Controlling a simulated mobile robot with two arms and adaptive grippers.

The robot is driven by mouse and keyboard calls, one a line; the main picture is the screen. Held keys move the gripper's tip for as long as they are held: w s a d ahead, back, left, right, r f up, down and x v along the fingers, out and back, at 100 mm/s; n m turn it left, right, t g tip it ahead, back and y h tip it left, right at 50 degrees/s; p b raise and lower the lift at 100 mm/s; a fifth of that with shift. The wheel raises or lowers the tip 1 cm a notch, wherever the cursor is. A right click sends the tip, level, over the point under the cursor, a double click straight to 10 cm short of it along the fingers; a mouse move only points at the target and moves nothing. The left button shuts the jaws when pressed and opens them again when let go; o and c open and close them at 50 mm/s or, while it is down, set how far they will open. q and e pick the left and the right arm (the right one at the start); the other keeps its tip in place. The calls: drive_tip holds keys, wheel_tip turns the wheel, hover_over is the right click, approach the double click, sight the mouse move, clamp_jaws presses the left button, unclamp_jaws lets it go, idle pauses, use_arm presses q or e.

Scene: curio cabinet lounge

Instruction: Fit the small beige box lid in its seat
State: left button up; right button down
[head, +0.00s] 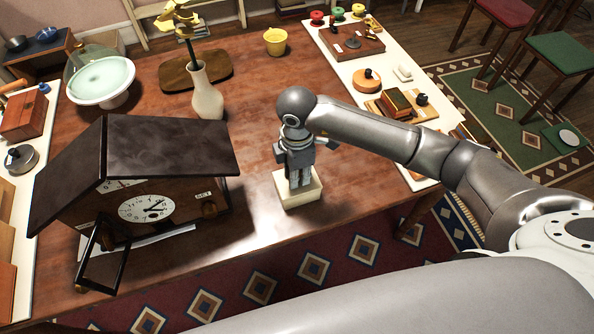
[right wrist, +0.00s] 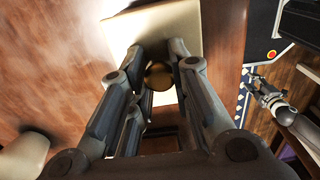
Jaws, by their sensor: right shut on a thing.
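The small beige box (head: 288,203) stands near the front edge of the brown table, right of the clock. My right gripper (head: 300,182) points down over its top. In the right wrist view its fingers (right wrist: 158,85) are shut on a round brass-coloured knob (right wrist: 158,73) above the flat beige lid (right wrist: 150,30). The fingers hide much of the lid. I cannot tell whether the lid lies flush in its seat. My left gripper (right wrist: 266,92) shows small in the right wrist view, off the table's edge; its opening is unclear.
A dark-roofed clock (head: 170,150) stands at the left, its small glazed door open. A white vase (head: 207,95) and a yellow cup (head: 275,42) stand farther back. White side boards (head: 335,50) hold small objects. Bare table (head: 245,125) lies around the box.

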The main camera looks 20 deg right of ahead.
drive_tip(key=c, duration=1.2)
unclamp_jaws()
drive_tip(key=shift+f, duration=0.1)
drive_tip(key=shift+c, duration=0.2)
wheel_tip(320, 180, up, 12)
